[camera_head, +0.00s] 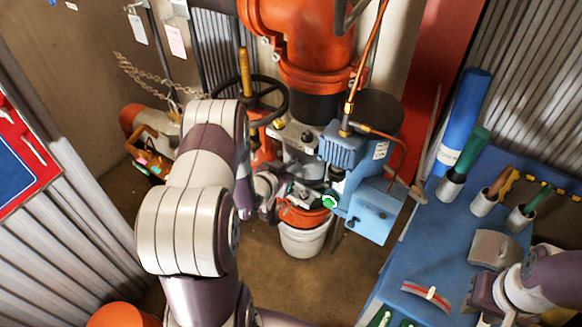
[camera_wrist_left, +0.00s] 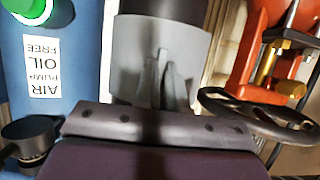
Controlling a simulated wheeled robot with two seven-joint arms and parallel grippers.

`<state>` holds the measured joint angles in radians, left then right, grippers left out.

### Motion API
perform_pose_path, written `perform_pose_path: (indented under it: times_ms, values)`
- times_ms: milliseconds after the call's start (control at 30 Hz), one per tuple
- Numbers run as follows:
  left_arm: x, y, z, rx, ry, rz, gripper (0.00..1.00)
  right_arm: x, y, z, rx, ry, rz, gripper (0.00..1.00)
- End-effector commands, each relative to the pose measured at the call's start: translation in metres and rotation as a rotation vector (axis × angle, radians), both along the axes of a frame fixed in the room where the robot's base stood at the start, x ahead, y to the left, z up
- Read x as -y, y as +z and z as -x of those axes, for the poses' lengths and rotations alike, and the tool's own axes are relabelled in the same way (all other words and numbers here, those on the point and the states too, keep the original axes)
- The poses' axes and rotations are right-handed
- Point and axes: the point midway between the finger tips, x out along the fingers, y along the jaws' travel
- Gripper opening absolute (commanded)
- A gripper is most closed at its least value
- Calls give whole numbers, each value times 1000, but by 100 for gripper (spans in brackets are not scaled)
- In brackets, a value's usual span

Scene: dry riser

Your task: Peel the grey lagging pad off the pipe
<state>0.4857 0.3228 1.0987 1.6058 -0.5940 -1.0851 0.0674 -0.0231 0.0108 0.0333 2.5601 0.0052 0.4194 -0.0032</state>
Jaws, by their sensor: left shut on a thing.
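The grey lagging pad (camera_wrist_left: 135,55) wraps the near side of the dark vertical pipe (camera_wrist_left: 165,8) in the left wrist view. In the head view the pad (camera_head: 299,150) is a pale patch below the orange pipework, partly hidden by machinery. My left gripper (camera_wrist_left: 164,76) is at the middle of the pad, shut on it; the pad still lies against the pipe. In the head view my left gripper (camera_head: 277,188) reaches in from the left, its fingertips hard to make out. My right gripper (camera_head: 488,300) is low at the right over the blue bench; its fingers are unclear.
A blue pump unit (camera_head: 345,150) stands right of the pipe, and a black handwheel (camera_wrist_left: 262,115) is close on the other side. A white bucket (camera_head: 303,240) is below. The blue bench (camera_head: 405,265) holds tool cups and a grey curved piece (camera_head: 495,249).

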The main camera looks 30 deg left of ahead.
Motion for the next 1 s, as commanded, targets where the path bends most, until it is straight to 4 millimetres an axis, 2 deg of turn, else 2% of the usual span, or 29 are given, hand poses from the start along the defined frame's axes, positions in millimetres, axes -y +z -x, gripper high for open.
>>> perform_pose_path:
  times_ms: [367,1000]
  values:
    - [-1,-1,12,-6,3,2,0,0,4,0,0,0,0,33]
    - [-7,0,80,-5,4,0,0,0,20,0,0,0,0,33]
